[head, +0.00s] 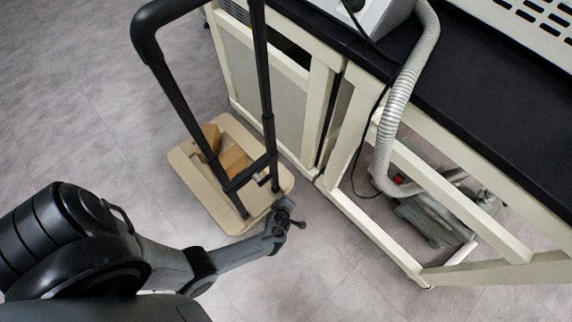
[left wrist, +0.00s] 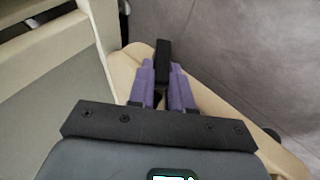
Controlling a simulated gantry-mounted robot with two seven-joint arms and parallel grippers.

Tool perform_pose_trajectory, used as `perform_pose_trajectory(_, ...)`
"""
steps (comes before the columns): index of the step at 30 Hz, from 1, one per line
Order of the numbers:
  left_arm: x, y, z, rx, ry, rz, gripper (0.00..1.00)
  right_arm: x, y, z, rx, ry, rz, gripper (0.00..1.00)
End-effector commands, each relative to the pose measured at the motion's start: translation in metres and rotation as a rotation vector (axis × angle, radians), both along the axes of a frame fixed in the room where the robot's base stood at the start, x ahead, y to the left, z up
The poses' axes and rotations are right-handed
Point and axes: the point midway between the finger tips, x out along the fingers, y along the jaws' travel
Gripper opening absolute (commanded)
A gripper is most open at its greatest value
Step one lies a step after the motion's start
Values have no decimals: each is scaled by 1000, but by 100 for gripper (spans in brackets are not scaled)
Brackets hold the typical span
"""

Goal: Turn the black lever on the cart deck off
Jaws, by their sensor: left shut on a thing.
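The black lever (left wrist: 162,53) shows in the left wrist view as an upright dark bar above the beige cart deck (left wrist: 125,57). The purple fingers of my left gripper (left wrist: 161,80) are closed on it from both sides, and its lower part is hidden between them. In the head view my left gripper (head: 284,215) is at the near right corner of the cart deck (head: 212,217). The lever cannot be told apart there from the dark gripper. My right gripper is in neither view.
The cart's black handle frame (head: 180,98) rises from the deck, close beside my gripper. Brown boxes (head: 233,160) lie on the deck. A cream-framed bench with a black top (head: 470,100) stands to the right, with a grey hose (head: 396,98) hanging down. Open floor (head: 320,280) lies in front.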

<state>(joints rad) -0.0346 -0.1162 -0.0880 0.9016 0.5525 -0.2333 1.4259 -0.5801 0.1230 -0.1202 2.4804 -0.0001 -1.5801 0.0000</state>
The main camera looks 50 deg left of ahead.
Motion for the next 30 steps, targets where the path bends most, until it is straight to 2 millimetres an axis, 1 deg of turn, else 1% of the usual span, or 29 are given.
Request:
perform_pose_trajectory(15,-2,0,-2,-2,-18,-1,0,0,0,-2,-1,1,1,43)
perform_pose_trajectory(16,-2,0,-2,-2,-18,-1,24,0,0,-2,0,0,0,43)
perform_pose_trajectory(20,-2,0,-2,-2,-19,-1,44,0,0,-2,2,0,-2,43)
perform_pose_trajectory(30,-1,-1,1,-2,-21,-1,45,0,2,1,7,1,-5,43)
